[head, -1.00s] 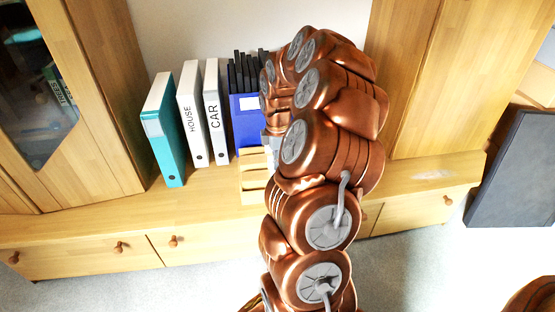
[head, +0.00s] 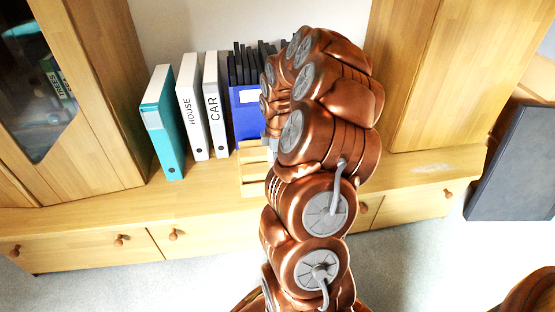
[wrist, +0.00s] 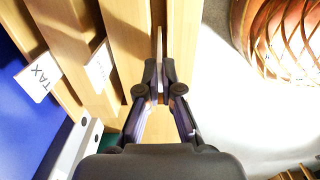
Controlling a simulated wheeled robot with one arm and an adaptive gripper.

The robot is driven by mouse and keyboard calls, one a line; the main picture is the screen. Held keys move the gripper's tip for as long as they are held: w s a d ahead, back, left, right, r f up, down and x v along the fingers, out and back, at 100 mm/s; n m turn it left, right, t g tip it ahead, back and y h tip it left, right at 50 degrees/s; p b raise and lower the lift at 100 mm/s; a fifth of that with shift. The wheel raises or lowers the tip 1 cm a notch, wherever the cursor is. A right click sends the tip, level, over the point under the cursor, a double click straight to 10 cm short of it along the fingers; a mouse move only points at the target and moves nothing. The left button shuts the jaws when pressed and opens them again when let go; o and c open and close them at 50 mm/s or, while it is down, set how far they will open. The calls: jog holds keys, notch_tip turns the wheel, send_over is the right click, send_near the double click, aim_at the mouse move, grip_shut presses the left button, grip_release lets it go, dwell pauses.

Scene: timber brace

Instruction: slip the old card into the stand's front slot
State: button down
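The wooden stand (head: 252,178) sits on the cabinet top in front of the blue box, partly hidden by my arm in the head view. In the wrist view its pale wooden strips (wrist: 130,42) run along the left. My gripper (wrist: 161,76) has its fingertips close together on a thin upright piece seen edge-on, which looks like the old card (wrist: 159,45). It is beside the stand's right-hand strip; I cannot tell whether it touches or is in a slot.
A TAX card (wrist: 38,78) and another white card (wrist: 99,66) stand among the strips. A teal binder (head: 165,125), a HOUSE binder (head: 192,110), a CAR binder (head: 215,110) and a blue box (head: 246,115) stand left of my arm. The cabinet top (head: 425,165) right is mostly clear.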

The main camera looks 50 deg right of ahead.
jog(key=shift+f, duration=0.35)
jog(key=c, duration=0.8)
grip_release()
jog(key=shift+o, duration=0.2)
jog(key=shift+r, duration=0.1)
jog(key=shift+r+p, duration=2.35)
jog(key=shift+r, duration=1.55)
